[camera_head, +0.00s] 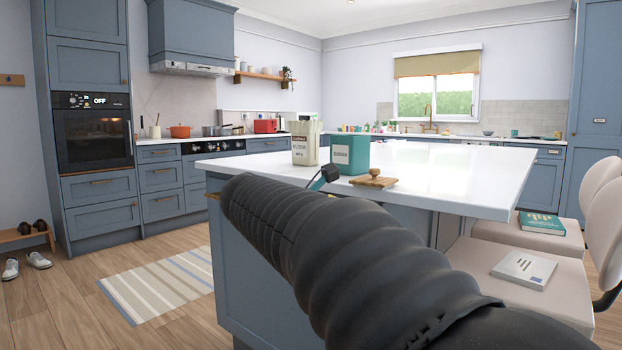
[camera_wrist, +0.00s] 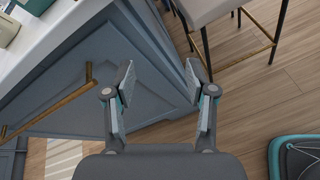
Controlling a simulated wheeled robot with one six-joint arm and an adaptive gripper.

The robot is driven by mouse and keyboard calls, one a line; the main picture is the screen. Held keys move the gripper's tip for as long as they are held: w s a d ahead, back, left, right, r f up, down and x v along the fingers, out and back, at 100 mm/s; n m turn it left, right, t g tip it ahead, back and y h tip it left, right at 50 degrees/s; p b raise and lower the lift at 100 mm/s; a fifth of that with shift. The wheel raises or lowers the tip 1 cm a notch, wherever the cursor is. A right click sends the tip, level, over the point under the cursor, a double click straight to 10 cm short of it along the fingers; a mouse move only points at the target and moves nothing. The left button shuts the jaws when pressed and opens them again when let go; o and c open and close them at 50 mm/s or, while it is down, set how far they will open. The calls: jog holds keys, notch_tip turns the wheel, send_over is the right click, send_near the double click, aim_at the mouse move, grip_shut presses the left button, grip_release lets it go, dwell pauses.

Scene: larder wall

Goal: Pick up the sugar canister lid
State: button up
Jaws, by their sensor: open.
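The sugar canister lid, a wooden slab with a round knob (camera_head: 374,180), lies on the white island top beside the teal canister (camera_head: 350,155). The canister stands upright with a pale label and looks lidless. My gripper (camera_wrist: 160,82) is open and empty in the wrist view, its fingers apart over the side of the blue island and the floor. In the head view its end is mostly hidden behind my arm, near the counter edge left of the lid. I cannot make out the lid in the wrist view.
A flour package (camera_head: 305,143) stands left of the canister on the island top (camera_head: 455,180). The counter right of the lid is clear. Chairs with a teal book (camera_head: 541,222) and a white book (camera_head: 524,269) stand at right. A striped rug (camera_head: 160,285) lies at left.

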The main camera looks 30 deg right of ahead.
aim_at(371, 171)
jog(key=w+d+r+n+h, duration=0.35)
jog(key=w+r, duration=0.25)
jog(key=r, duration=0.2)
jog(key=shift+g+h, duration=0.3)
jog(key=shift+h, duration=0.05)
jog(key=x, duration=1.3)
jog(key=shift+d+r, duration=0.1)
jog(key=shift+r, duration=0.35)
grip_shut()
